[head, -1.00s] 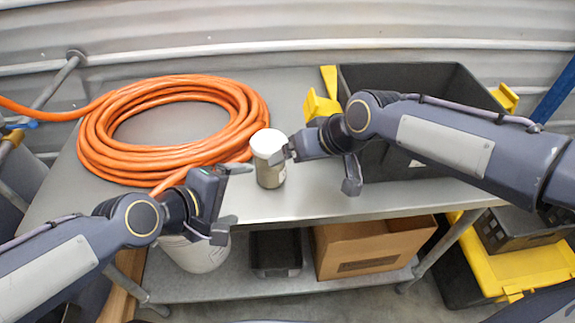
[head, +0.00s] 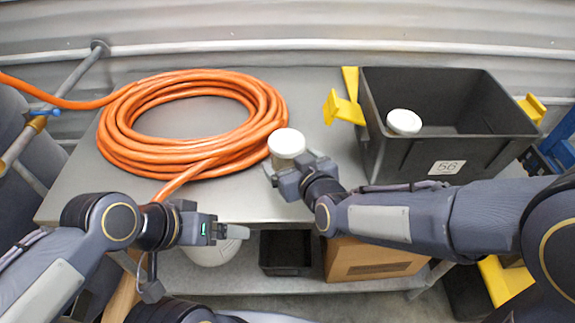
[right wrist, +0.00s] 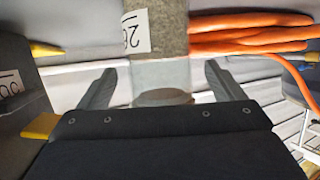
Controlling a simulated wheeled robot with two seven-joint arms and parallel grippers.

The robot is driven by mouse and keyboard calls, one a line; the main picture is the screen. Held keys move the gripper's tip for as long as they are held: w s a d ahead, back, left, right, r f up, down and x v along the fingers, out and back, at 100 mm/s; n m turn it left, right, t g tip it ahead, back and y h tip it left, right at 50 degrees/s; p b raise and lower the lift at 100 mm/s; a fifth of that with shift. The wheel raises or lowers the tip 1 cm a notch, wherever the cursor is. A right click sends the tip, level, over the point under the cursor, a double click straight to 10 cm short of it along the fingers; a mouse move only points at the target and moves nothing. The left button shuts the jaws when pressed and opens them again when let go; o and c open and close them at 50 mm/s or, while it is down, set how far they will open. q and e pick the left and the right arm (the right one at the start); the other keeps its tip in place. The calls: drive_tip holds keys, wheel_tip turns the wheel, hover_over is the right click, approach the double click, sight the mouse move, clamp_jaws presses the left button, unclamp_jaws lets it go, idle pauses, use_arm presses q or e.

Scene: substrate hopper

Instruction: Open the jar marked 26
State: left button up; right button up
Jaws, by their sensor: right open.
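A jar (head: 287,160) with a white lid (head: 287,142) stands upright on the metal bench, beside the orange hose coil. In the right wrist view, the grey jar body (right wrist: 166,30) carries a white label (right wrist: 136,32) reading 26 upside down. My right gripper (head: 285,175) is open at the jar's near side. In the wrist view, its fingers (right wrist: 158,85) stand apart, with the jar in line with the gap; I cannot tell whether they touch it. My left gripper (head: 235,231) is empty, low in front of the bench edge; its finger gap is unclear.
The orange hose coil (head: 137,150) lies left of the jar. A black crate (head: 400,155) marked 56, with yellow handles, stands at right; a white round lid (head: 404,122) shows inside it. A cardboard box (head: 370,262) and a dark bin (head: 283,262) are on the lower shelf.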

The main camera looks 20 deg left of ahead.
sight(286, 146)
drive_tip(key=x, duration=0.3)
drive_tip(key=shift+w+f, duration=0.1)
drive_tip(key=shift+c, duration=0.5)
drive_tip(key=c, duration=1.2)
drive_tip(key=shift+r, duration=0.7)
drive_tip(key=shift+c, duration=0.2)
drive_tip(key=r, duration=0.1)
drive_tip(key=r+p, duration=0.1)
drive_tip(key=shift+s+r, duration=0.2)
drive_tip(key=shift+r, duration=0.15)
drive_tip(key=s+d+r+p, duration=0.3)
drive_tip(key=s+r+p, duration=0.3)
drive_tip(key=s+r, duration=0.3)
drive_tip(key=s, duration=0.4)
drive_tip(key=shift+d+p, duration=0.3)
drive_tip(key=shift+d, duration=0.1)
